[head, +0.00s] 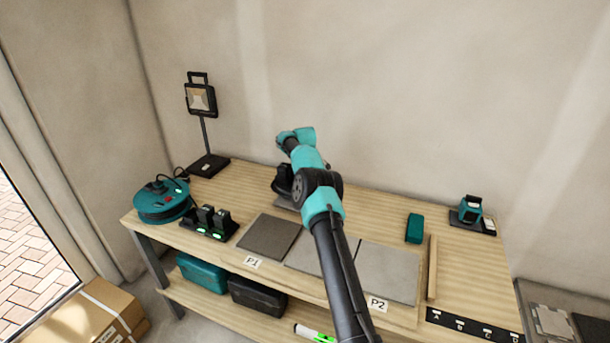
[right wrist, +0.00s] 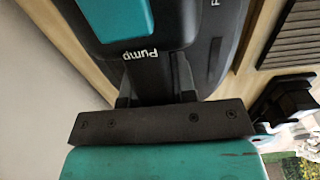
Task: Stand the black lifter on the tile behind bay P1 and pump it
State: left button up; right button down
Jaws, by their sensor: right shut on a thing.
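The black lifter (right wrist: 210,30), with a teal part and the word "Pump", fills the top of the right wrist view. My right gripper (right wrist: 155,84) is shut on its dark grip. In the head view the lifter (head: 283,179) is a dark shape at the back of the bench, partly hidden by my right arm. A grey tile (head: 287,203) shows just below it, behind bay P1; I cannot tell whether the lifter touches it. Bay P1 (head: 252,262) has a dark grey tile (head: 268,237). My left gripper is not in view.
A charger with black batteries (head: 210,223) and a teal cable reel (head: 161,203) stand left of P1. A work lamp (head: 201,98) stands at the back left. Lighter tiles (head: 390,270) lie near P2, with a teal block (head: 415,228) and wooden strip (head: 432,268) beyond.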

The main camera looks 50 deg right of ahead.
jog(key=shift+f, duration=0.65)
jog(key=shift+f, duration=0.8)
dwell(2.0)
jog(key=c, duration=1.2)
grip_release()
jog(key=o, duration=0.4)
jog(key=shift+c, duration=0.2)
jog(key=shift+f, duration=0.15)
